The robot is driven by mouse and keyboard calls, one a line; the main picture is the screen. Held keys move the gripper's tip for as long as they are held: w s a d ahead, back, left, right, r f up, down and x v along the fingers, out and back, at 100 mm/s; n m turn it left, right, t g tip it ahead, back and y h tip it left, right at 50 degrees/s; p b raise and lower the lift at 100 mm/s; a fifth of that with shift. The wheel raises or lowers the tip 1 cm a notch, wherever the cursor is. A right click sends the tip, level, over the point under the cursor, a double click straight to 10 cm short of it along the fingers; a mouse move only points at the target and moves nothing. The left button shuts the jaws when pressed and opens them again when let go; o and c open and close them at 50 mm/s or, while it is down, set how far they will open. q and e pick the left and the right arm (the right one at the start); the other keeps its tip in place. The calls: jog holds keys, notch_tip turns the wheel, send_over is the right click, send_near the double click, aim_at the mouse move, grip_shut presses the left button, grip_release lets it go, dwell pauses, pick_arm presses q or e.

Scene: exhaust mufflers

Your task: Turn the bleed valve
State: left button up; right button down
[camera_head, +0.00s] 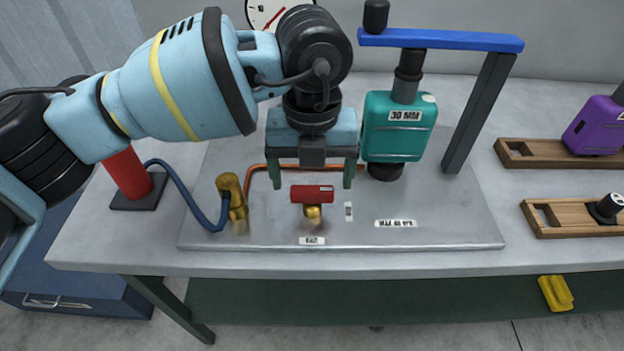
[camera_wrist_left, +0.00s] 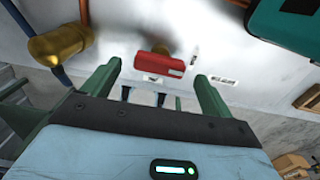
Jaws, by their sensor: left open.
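The bleed valve has a red handle (camera_head: 312,194) lying left to right on a small brass body (camera_head: 312,214), on the grey metal plate (camera_head: 440,232). My left gripper (camera_head: 311,183) is above the valve, with its green fingers apart on either side of the handle in the picture. In the left wrist view the red handle (camera_wrist_left: 160,64) shows beyond and between the spread fingers (camera_wrist_left: 159,83), and nothing is held. I cannot tell the exact height gap. My right gripper is not in view.
A teal muffler (camera_head: 398,128) hangs close right of my left gripper, under a blue lever (camera_head: 440,40) on a grey post (camera_head: 478,112). A brass fitting (camera_head: 232,196) with a blue hose stands left of the valve. Wooden racks (camera_head: 560,153) are at right. The plate's front is clear.

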aim_at(312, 189)
pick_arm(q)
notch_tip(312, 189, up, 4)
jog(key=shift+r, duration=0.7)
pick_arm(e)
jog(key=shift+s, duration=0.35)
